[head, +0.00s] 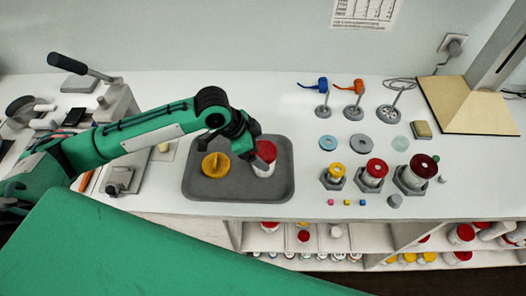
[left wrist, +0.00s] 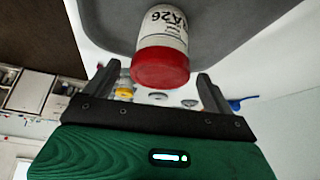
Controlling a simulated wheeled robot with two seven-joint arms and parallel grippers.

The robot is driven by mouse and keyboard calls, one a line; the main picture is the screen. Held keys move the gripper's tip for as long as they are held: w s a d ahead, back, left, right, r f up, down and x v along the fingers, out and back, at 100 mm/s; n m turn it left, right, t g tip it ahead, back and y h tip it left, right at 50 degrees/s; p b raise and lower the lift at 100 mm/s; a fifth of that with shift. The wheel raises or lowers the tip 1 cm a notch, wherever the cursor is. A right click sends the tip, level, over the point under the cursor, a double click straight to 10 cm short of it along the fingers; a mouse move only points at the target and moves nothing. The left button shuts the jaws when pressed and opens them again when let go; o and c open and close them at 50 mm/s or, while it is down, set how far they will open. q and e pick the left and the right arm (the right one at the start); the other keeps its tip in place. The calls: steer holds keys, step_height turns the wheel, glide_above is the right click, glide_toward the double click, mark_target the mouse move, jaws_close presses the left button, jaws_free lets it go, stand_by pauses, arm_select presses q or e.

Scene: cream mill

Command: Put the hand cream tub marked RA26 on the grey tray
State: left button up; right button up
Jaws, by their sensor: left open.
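The hand cream tub (head: 264,159) is white with a red lid and stands on the grey tray (head: 225,193), on its right side. In the left wrist view the tub (left wrist: 162,50) shows the mark "RA26" on its label, and the tray (left wrist: 210,12) lies under its base. My left gripper (head: 247,150) is at the tub. In the left wrist view its two open fingers (left wrist: 158,85) stand on either side of the red lid, with gaps visible. A yellow round piece (head: 215,164) lies on the tray left of the tub. My right gripper is not in view.
Right of the tray stand several tubs in grey holders (head: 372,175), with discs (head: 360,142) and tools with coloured handles (head: 354,104) behind them. A shelf (head: 310,243) below the counter holds more tubs. A lever device (head: 88,75) stands at the left.

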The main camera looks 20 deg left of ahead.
arm_select(q)
steer(key=b+v, duration=0.1)
steer(key=v, duration=0.8)
steer(key=shift+r, duration=0.2)
steer(key=shift+a, duration=0.1)
